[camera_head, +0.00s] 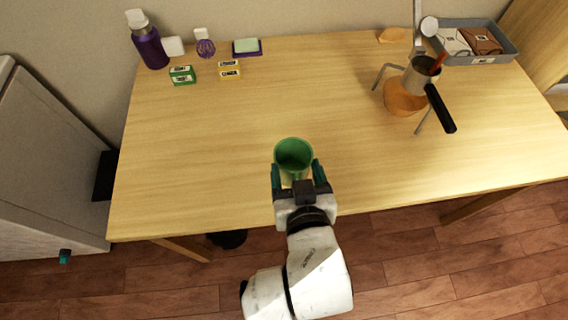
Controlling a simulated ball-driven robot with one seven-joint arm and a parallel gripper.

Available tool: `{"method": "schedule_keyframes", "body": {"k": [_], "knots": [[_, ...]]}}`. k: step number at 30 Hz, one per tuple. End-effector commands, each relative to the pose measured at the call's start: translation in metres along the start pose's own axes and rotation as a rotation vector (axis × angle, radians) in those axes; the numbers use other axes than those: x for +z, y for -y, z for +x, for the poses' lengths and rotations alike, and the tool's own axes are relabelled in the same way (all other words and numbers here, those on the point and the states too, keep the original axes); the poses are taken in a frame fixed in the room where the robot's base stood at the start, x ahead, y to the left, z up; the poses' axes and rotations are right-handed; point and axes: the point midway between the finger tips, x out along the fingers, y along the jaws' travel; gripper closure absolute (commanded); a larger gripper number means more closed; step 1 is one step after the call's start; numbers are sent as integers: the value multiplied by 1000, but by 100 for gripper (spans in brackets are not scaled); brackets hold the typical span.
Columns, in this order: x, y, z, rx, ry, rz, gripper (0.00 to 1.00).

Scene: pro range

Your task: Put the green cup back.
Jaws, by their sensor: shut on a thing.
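The green cup (293,153) is upright over the front middle of the wooden table (200,140), its opening facing up. My gripper (297,172) reaches in from the front edge, with its fingers on both sides of the cup, shut on it. The cup's lower part is partly hidden by the gripper. I cannot tell whether its base touches the table.
A purple bottle (149,46), a green box (182,75) and a yellow box (229,70) stand at the back left. A metal stand with a black-handled pot (421,77) and a grey tray (506,50) are at the right. The table's middle is clear.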

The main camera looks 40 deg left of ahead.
Motion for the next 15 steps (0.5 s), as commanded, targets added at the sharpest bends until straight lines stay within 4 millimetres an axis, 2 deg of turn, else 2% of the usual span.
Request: {"method": "schedule_keyframes", "body": {"k": [2,7,10,15], "knots": [[-2,4,21,-2,-2,-3,73],[19,8,56,-1,1,-2,73],[27,10,70,-1,0,-2,73],[32,10,81,0,-2,-1,73]]}}
